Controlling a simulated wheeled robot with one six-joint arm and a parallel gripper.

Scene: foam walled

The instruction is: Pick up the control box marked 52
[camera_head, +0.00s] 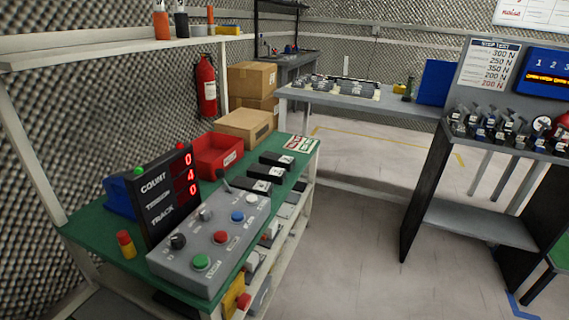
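A grey control box (190,262) with red, green, blue and white buttons, dark knobs and a lever sits on the green-topped bench at the lower left. Its small labels are too small to read, and I cannot make out a 52 on it. Several black boxes with pale tops (262,171) lie behind it along the bench's right edge. Grey and yellow units fill the shelves below (270,235), partly hidden by the bench top; no number is legible on them either. My gripper is not in view.
A black count display (165,195), a red bin (215,155) and a red-and-yellow cylinder (126,245) also occupy the bench (95,225). A grey table (345,97) stands behind. A stand with several small devices (510,145) is at right. The middle floor (345,240) is clear.

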